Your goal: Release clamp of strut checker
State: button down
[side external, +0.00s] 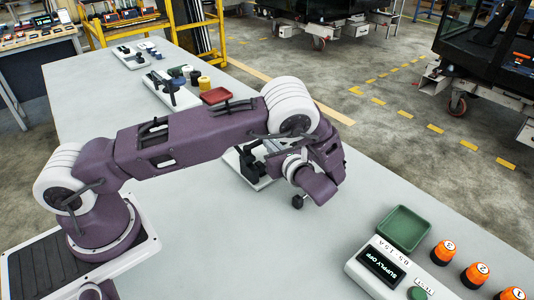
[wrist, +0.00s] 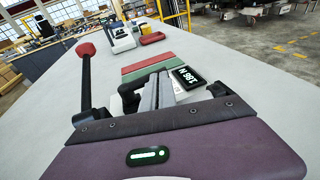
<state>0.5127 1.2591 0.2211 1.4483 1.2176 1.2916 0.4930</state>
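The strut checker (side external: 240,162) stands on the bench beneath my arm in the side view, a pale base with black parts, mostly hidden by the arm. In the wrist view its display (wrist: 188,78) is lit beside grey bars (wrist: 157,92), with red and green strips behind. A black lever with a red knob (wrist: 86,49) stands upright at left, apart from the display. My gripper (side external: 298,184) is low over the bench beside the checker. Its fingers are not clearly told from the dark parts around the grey bars, so its opening and any contact are unclear.
A green tray (side external: 404,228), a supply box (side external: 383,262) reading "SUPPLY OFF" and several orange numbered pieces (side external: 445,252) are at the front right. A red tray (side external: 215,96) and another fixture (side external: 172,92) stand further back. Bench between is clear.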

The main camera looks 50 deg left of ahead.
jog(key=shift+w+a, duration=0.2)
jog(key=shift+a, duration=0.15)
dwell(0.4)
jog(key=shift+r, duration=0.1)
jog(key=w+v, duration=0.1)
jog(key=v, duration=0.3)
jog(key=w+v, duration=0.1)
jog(key=v, duration=0.3)
jog(key=w+d+v, duration=0.1)
jog(key=v, duration=0.4)
jog(key=shift+d, duration=0.3)
jog(key=s+a+r+n+g+h, duration=0.5)
jog(key=s+r+n+h, duration=0.55)
jog(key=r, duration=0.55)
jog(key=s+d+r+n+t+h, duration=0.1)
jog(key=s+r+n+t+h, duration=0.1)
jog(key=s+n, duration=0.3)
jog(key=s+d+r+n+t+h, duration=0.1)
jog(key=s+n+t, duration=0.3)
jog(key=s, duration=1)
jog(key=shift+d+r+n+t+h, duration=0.2)
jog(key=shift+r+n+t+h, duration=0.1)
jog(key=shift+r+n+h, duration=0.5)
